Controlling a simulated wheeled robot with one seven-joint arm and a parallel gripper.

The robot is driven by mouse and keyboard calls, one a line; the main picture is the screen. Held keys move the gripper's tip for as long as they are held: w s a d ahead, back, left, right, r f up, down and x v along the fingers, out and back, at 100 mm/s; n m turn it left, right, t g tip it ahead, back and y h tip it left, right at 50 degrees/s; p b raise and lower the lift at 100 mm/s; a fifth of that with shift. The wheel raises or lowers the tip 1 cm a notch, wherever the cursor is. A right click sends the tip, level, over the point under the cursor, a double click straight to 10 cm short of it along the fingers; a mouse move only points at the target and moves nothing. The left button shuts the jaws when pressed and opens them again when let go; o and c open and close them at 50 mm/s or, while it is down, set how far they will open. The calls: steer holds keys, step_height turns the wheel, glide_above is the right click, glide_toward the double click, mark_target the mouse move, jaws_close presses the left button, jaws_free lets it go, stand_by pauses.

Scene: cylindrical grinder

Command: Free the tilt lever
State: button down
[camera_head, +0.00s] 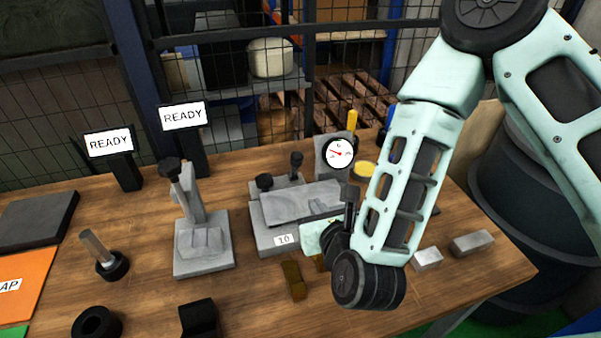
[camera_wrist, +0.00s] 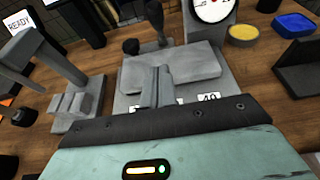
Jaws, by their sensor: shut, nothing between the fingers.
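A grey grinder fixture (camera_head: 275,243) stands on the bench in the head view, with a flat tilted plate (camera_head: 300,203) on top and a label reading 10. Two black-knobbed levers, a left one (camera_head: 264,182) and a right one (camera_head: 296,160), rise behind the plate. In the wrist view the left knob (camera_wrist: 130,46) and right lever (camera_wrist: 158,32) stand beyond the plate (camera_wrist: 190,70). I cannot tell which is the tilt lever. My gripper (camera_wrist: 157,72) is shut and empty, its fingers over the plate's near side, short of both knobs. My wrist hides the fixture's right end in the head view.
A dial gauge (camera_head: 340,153) stands behind the fixture, with a yellow dish (camera_head: 363,169) beside it. A grey upright stand (camera_head: 203,245) is to the left. Brass blocks (camera_head: 292,281) lie in front. Grey blocks (camera_head: 472,243) lie to the right.

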steer(key=p, duration=0.2)
glide_toward(296, 168)
steer(key=f, duration=0.1)
steer(key=w+f, duration=0.1)
steer(key=f, duration=0.1)
steer(key=shift+w+a+f, duration=0.25)
steer(key=shift+w+f, duration=0.05)
steer(key=shift+w+a+r+p, duration=0.15)
steer(key=shift+w+r+p, duration=0.2)
steer(key=shift+w, duration=0.2)
steer(key=shift+w+a+r+p, duration=0.2)
steer(key=shift+w+p, duration=0.15)
steer(key=shift+w, duration=0.2)
steer(key=shift+w+a+r, duration=0.15)
steer(key=shift+w, duration=0.55)
steer(key=shift+p, duration=0.3)
